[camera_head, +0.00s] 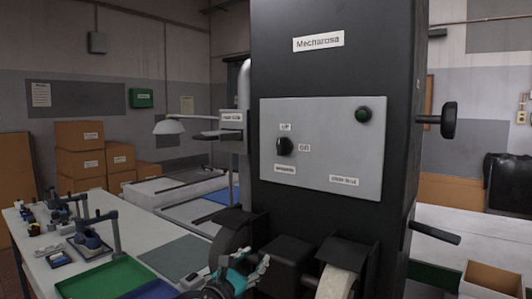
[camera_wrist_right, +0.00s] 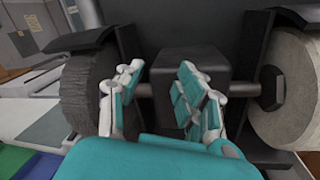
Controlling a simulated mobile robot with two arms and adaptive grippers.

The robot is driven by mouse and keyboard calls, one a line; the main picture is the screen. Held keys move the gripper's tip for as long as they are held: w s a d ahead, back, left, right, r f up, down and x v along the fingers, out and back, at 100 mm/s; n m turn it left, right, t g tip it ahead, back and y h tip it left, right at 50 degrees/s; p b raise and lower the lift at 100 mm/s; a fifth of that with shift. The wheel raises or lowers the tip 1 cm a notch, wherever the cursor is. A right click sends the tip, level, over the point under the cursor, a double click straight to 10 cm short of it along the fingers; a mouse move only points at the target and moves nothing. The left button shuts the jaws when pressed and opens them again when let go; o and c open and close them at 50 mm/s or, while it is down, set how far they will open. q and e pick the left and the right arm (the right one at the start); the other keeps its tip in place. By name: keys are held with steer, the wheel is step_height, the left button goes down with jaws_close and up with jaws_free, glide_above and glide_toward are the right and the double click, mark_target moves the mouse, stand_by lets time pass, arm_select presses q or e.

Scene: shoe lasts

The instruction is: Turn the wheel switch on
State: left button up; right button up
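The wheel switch (camera_head: 284,146) is a black rotary knob on the light grey panel (camera_head: 325,125) of the tall dark machine. Small labels sit above it and to its right; its pointer direction is too small to tell. A green round button (camera_head: 363,114) is at the panel's upper right. My right gripper (camera_head: 262,265), teal and white, is low in front of the machine, below the panel and well apart from the switch. In the right wrist view its fingers (camera_wrist_right: 160,78) are spread and empty, facing a dark block between two wheels. My left gripper is not in view.
A dark wheel (camera_wrist_right: 90,95) and a pale wheel (camera_wrist_right: 288,90) flank the dark block (camera_wrist_right: 190,68) on a shaft. A black knob (camera_head: 449,120) sticks out at the machine's right. A white table (camera_head: 45,262) with a green tray (camera_head: 100,279) stands left. Space before the panel looks clear.

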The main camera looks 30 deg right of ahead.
steer(key=a+r+n+h, duration=0.1)
steer(key=a+r+h, duration=0.15)
steer(key=r, duration=0.65)
steer(key=a+r+n+h, duration=0.1)
steer(key=r+n+h, duration=0.15)
steer(key=r, duration=0.65)
steer(key=g+p, duration=0.1)
steer(key=p, duration=0.6)
glide_toward(279, 150)
steer(key=shift+m, duration=0.25)
steer(key=x, duration=0.8)
steer(key=shift+a+r, duration=0.1)
steer(key=shift+w+d+r, duration=0.1)
steer(key=shift+w+d, duration=0.1)
steer(key=shift+d, duration=0.25)
jaws_close()
